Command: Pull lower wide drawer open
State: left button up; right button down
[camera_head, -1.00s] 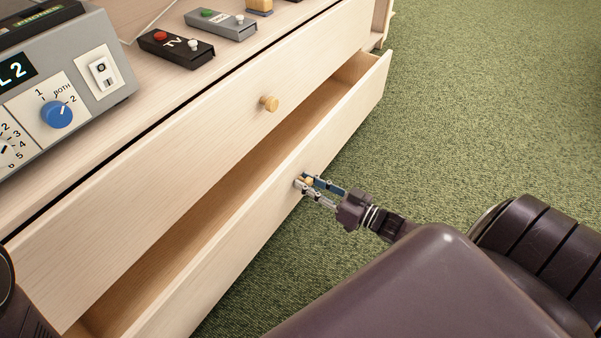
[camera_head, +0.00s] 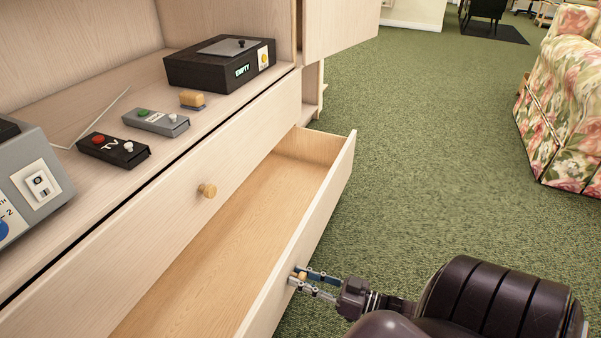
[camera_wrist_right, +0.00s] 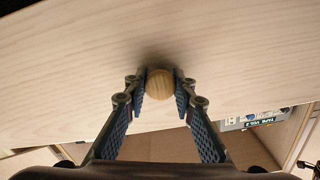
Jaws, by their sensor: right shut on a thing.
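The lower wide drawer (camera_head: 318,210) of the pale wood cabinet stands well open, and the part of its inside that shows is empty. Its round wooden knob (camera_head: 302,275) is between the fingers of my right gripper (camera_head: 304,281), which is shut on it. In the right wrist view the knob (camera_wrist_right: 159,83) sits between the two blue-padded fingertips against the drawer front (camera_wrist_right: 60,90). The upper drawer (camera_head: 170,205) is shut, with its own round knob (camera_head: 207,190). My left gripper is not in view.
Green carpet (camera_head: 430,150) lies clear to the right, before a floral sofa (camera_head: 565,110).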

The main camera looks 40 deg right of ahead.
jog(key=c, duration=1.6)
grip_release()
jog(key=v, duration=1.2)
jog(key=shift+d, duration=0.1)
